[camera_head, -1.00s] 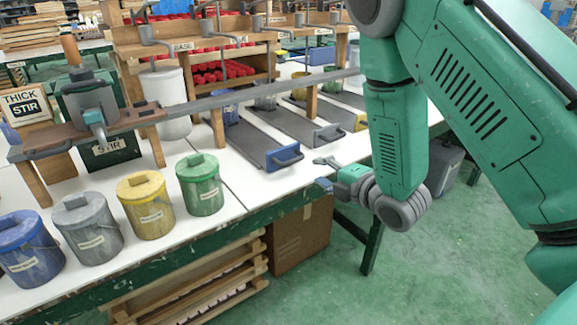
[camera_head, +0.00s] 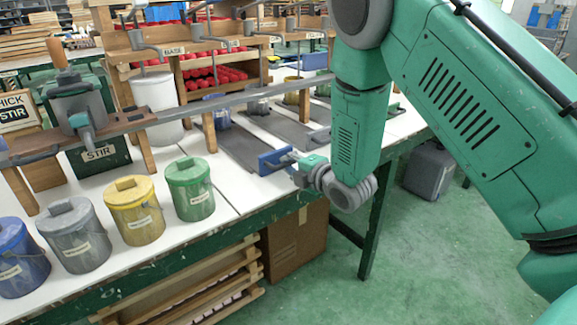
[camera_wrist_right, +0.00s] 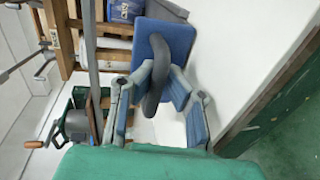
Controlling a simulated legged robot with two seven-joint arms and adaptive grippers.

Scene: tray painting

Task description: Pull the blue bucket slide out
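The blue bucket slide is a long grey runner (camera_head: 228,146) with a blue front plate (camera_head: 270,163), lying on the white bench. Its front plate (camera_wrist_right: 172,42) and dark curved handle (camera_wrist_right: 159,78) show in the right wrist view. My right gripper (camera_head: 289,157) is at this front plate. In the right wrist view its fingertips (camera_wrist_right: 160,80) are drawn in on both sides of the handle and look shut on it. A blue bucket (camera_head: 217,112) stands at the slide's far end. My left gripper is not in view.
Blue, grey, yellow and green (camera_head: 190,189) lidded buckets stand along the bench's front left. Another grey slide (camera_head: 283,128) lies to the right. A wooden rack with a long grey bar (camera_head: 240,97) spans above the slides. Green floor is clear in front.

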